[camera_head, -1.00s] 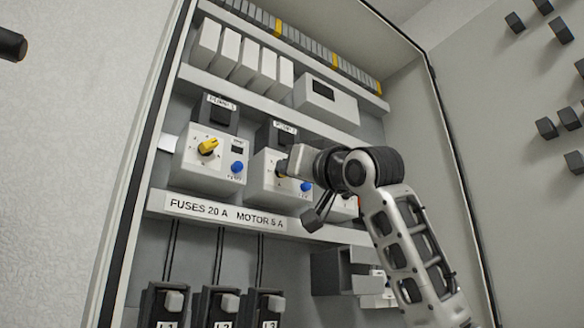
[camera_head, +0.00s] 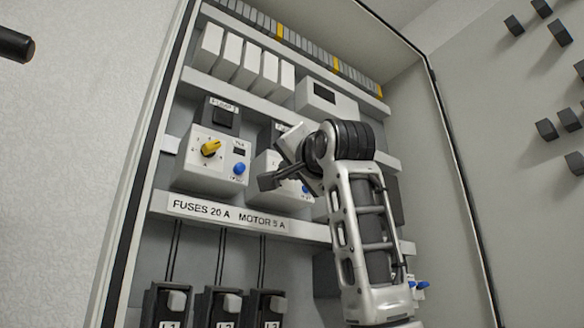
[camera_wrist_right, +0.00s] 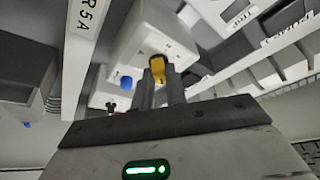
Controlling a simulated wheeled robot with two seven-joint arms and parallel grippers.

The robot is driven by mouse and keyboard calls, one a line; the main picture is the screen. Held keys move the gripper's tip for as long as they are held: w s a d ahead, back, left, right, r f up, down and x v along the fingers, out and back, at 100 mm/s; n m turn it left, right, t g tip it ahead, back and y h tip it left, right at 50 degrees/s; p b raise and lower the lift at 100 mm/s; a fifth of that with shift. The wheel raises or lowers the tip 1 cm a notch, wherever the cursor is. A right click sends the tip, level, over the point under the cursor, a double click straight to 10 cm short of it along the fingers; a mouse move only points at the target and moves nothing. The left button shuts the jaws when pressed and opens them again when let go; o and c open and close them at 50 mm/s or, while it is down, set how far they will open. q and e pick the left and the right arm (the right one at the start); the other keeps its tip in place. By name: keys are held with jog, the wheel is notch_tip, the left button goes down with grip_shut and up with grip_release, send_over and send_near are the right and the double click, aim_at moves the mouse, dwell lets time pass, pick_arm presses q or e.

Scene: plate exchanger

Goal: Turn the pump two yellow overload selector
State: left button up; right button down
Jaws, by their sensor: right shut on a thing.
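The pump two overload relay (camera_head: 262,180) is a white box, second from the left, partly hidden behind my right arm in the head view. Its blue button (camera_head: 305,187) shows beside my wrist. The yellow selector is hidden in the head view. In the right wrist view the yellow selector (camera_wrist_right: 157,68) sits between the fingertips of my right gripper (camera_wrist_right: 160,80), which is shut on it. The blue button also shows there (camera_wrist_right: 126,83), left of the fingers. My left gripper is not in view.
The pump one relay (camera_head: 214,160) with its own yellow selector (camera_head: 210,148) stands to the left. A labelled rail (camera_head: 228,214) runs below, above several fuse holders (camera_head: 222,305). The cabinet's side wall (camera_head: 130,200) is at the left.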

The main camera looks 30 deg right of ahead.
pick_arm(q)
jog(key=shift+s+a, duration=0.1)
pick_arm(e)
jog(key=shift+r+m+h, duration=0.1)
jog(key=shift+m+h, duration=0.2)
jog(key=shift+m, duration=0.7)
jog(key=shift+g, duration=0.4)
jog(key=c, duration=1.4)
grip_release()
jog(key=shift+c, duration=0.2)
pick_arm(q)
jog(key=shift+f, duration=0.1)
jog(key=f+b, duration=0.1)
jog(key=b, duration=0.2)
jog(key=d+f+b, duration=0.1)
jog(key=b, duration=0.2)
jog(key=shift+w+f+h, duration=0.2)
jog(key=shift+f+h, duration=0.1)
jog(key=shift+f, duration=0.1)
pick_arm(e)
jog(key=v, duration=1.6)
